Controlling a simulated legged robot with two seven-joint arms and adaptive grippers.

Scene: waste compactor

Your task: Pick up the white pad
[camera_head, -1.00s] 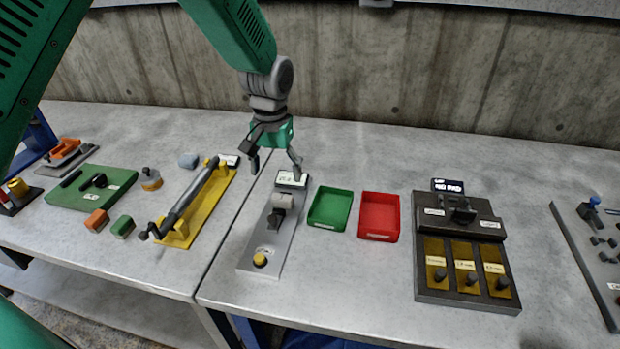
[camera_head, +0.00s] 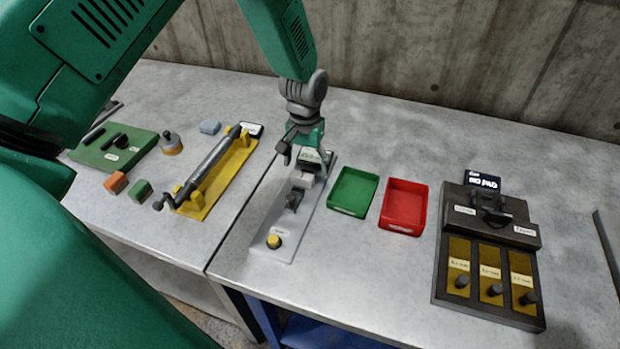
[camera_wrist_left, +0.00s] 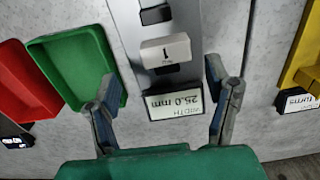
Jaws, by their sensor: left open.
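The white pad (camera_wrist_left: 165,50), a small pale block marked "1", sits on a grey metal fixture (camera_wrist_left: 205,20) in the left wrist view. In the head view the pad (camera_head: 302,180) is at the upper part of the same fixture (camera_head: 265,240), just below my left gripper (camera_head: 305,160). My left gripper (camera_wrist_left: 160,75) is open and empty, its fingers spread wide on either side of the fixture's end. A display reading "WIDTH 25.0 mm" (camera_wrist_left: 175,104) lies between the fingers, nearer than the pad. My right gripper is not in view.
A green tray (camera_head: 353,191) and a red tray (camera_head: 403,206) stand right of the fixture. A yellow stand (camera_head: 222,178) with a grey cylinder is to its left. A dark gauge unit (camera_head: 490,250) with a "NO PAD" display (camera_head: 483,180) is farther right.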

